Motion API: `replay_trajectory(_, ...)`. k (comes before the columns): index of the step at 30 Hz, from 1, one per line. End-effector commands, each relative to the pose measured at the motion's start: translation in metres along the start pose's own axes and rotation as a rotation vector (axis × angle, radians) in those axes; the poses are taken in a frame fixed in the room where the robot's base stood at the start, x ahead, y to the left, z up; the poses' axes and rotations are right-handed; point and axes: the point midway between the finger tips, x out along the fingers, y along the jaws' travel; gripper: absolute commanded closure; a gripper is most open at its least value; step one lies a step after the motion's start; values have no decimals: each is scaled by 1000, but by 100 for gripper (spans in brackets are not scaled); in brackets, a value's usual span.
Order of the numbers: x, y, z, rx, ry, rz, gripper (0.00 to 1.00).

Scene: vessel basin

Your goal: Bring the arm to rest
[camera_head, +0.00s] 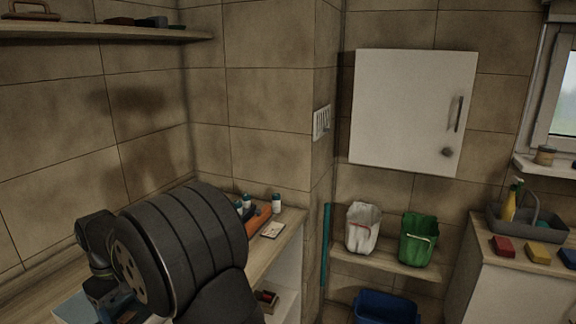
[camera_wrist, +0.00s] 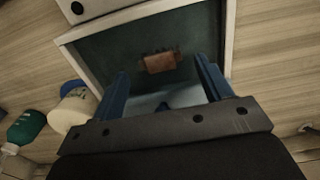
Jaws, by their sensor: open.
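My gripper (camera_wrist: 161,68) shows in the wrist view with its two blue fingers spread apart and nothing between them. Beyond the fingertips is a white-rimmed, grey-green open box or basin (camera_wrist: 229,40). A small reddish-brown block (camera_wrist: 160,62) with a dark top edge lies inside it, apart from the fingers as far as I can tell. In the head view my dark arm fills the lower left and hides much of the counter. The fingers cannot be made out clearly there.
In the head view, small bottles (camera_head: 276,203) stand on the counter (camera_head: 285,222). A shelf (camera_head: 100,33) hangs upper left; a white cabinet (camera_head: 410,110) hangs right.

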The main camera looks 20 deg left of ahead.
Motion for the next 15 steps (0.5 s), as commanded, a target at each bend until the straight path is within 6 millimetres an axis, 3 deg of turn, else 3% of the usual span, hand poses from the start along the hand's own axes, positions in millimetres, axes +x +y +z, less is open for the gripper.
replay_trajectory(5,36,0,0,0,-2,-1,28)
replay_trajectory(9,14,0,-1,0,4,1,28)
replay_trajectory(15,-1,0,0,0,2,1,28)
